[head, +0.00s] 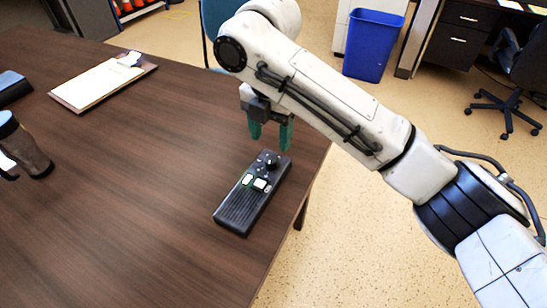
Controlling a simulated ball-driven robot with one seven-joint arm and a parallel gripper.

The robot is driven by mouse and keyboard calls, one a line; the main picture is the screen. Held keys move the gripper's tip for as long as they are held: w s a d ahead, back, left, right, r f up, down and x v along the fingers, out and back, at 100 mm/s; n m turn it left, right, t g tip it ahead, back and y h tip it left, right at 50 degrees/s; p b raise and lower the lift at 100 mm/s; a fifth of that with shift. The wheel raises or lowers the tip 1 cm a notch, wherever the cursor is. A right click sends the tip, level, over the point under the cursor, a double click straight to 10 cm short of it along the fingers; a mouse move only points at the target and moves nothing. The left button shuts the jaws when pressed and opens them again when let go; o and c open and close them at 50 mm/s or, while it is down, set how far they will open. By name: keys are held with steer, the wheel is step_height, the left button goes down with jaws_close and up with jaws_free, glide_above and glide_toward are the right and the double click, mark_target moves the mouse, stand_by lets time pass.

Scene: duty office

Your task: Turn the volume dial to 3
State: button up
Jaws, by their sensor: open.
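A dark, long panel box (254,194) lies on the table near its right edge. A round black dial (271,160) stands up at the box's far end, and I take it to be the volume dial. Its pointer and any numbers are too small to read. Two pale buttons (260,184) sit near the middle, and the near end is ribbed. My gripper (271,140) points down with its green fingers apart. It is empty and appears above and just behind the dial, not clearly touching it. The exact height gap cannot be told.
The brown wooden table (130,190) has wide clear room left of the box. A clipboard with paper (100,83) lies at the back left. A dark bottle (27,150) stands at the left edge. A blue bin (373,44) is on the floor behind.

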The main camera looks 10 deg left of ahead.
mark_target(271, 159)
step_height(271, 159, down, 7)
steer(key=shift+r+b, duration=0.15)
steer(key=shift+b, duration=0.35)
steer(key=shift+c, duration=0.3)
steer(key=c, duration=1)
steer(key=shift+r+p, duration=0.1)
steer(key=shift+p, duration=0.3)
